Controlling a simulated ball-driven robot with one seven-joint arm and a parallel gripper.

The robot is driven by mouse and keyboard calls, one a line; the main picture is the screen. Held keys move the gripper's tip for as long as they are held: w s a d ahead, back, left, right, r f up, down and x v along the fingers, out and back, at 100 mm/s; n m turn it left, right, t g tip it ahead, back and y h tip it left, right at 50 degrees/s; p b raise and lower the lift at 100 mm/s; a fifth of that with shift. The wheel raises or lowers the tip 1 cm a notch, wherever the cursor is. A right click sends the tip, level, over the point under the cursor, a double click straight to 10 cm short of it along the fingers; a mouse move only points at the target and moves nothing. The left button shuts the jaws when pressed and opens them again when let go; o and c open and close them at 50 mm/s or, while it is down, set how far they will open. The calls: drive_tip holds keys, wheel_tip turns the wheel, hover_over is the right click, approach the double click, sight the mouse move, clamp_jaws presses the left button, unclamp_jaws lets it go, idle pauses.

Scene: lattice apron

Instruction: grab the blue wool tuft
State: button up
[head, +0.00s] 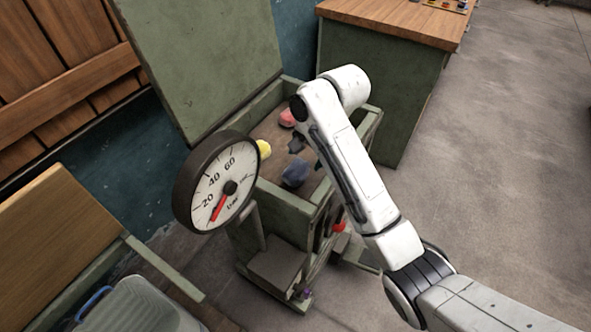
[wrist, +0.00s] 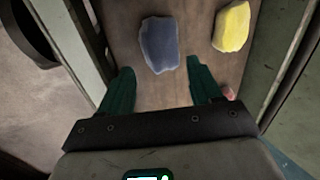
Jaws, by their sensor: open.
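The blue wool tuft (head: 295,173) is a dull blue-grey lump lying on the wooden floor of a green open-topped box (head: 288,209). In the wrist view the blue tuft (wrist: 160,44) lies beyond the fingertips, roughly centred between their lines. My gripper (wrist: 158,78) is open and empty, its two dark green fingers spread apart, with no contact on the tuft that I can see. In the head view my arm reaches over the box and hides part of its right side.
A yellow tuft (head: 263,149) and a pink-red tuft (head: 287,117) lie in the same box. The yellow tuft (wrist: 231,27) is right of the blue one in the wrist view. A round dial (head: 222,182) stands at the box's front left. A tall green panel (head: 208,62) rises behind.

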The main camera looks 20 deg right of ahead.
sight(299, 169)
drive_tip(key=shift+x, duration=3.5)
drive_tip(key=shift+s+a, duration=0.15)
drive_tip(key=shift+s, duration=0.05)
drive_tip(key=c, duration=0.7)
drive_tip(key=shift+r, duration=0.15)
